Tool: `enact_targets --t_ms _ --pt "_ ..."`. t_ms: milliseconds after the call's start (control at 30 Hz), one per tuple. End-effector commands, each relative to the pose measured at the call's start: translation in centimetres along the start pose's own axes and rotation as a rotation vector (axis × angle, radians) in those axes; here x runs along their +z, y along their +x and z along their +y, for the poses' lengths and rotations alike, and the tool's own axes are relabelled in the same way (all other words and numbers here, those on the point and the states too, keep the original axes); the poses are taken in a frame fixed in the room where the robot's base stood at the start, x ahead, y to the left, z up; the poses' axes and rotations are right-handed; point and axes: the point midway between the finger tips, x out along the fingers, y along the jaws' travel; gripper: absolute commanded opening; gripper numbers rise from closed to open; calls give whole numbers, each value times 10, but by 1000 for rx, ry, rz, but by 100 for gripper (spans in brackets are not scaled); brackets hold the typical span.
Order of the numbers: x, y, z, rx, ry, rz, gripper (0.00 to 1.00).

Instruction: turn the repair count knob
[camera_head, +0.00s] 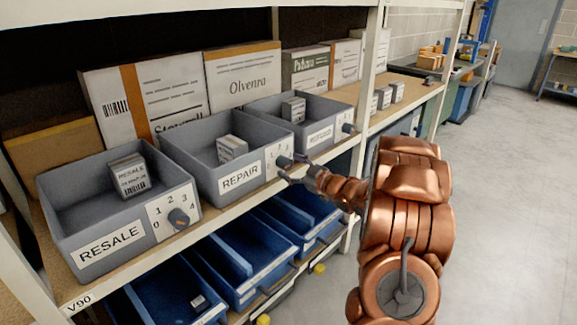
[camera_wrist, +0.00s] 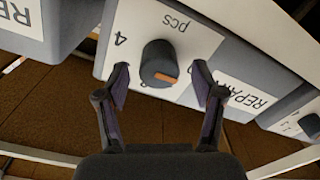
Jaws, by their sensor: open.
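The grey REPAIR bin (camera_head: 190,163) stands on the shelf between the RESALE bin and another bin. Its dark repair count knob (camera_head: 284,161) sits on a white dial plate at the right of its front. In the wrist view, the picture is turned over and the knob (camera_wrist: 158,58) has an orange mark toward its lower edge. A 4 and "pcs" show on the plate; other digits are partly hidden. My gripper (camera_head: 292,173) is open in front of the plate. In the wrist view its fingers (camera_wrist: 160,76) flank the knob, with gaps on both sides.
The RESALE bin (camera_head: 75,222) has its own knob (camera_head: 178,218) and holds a small box. A third bin (camera_head: 318,112) stands beyond. Blue trays (camera_head: 235,262) fill the shelf below. A white rack upright (camera_head: 371,75) stands near my arm. The floor at right is clear.

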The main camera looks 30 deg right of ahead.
Motion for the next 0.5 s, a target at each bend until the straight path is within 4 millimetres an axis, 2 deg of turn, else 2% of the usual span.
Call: enact_targets --t_ms 200,500 --pt "0 14 1 1 -2 0 68" --pt "0 15 1 2 -2 -1 68"
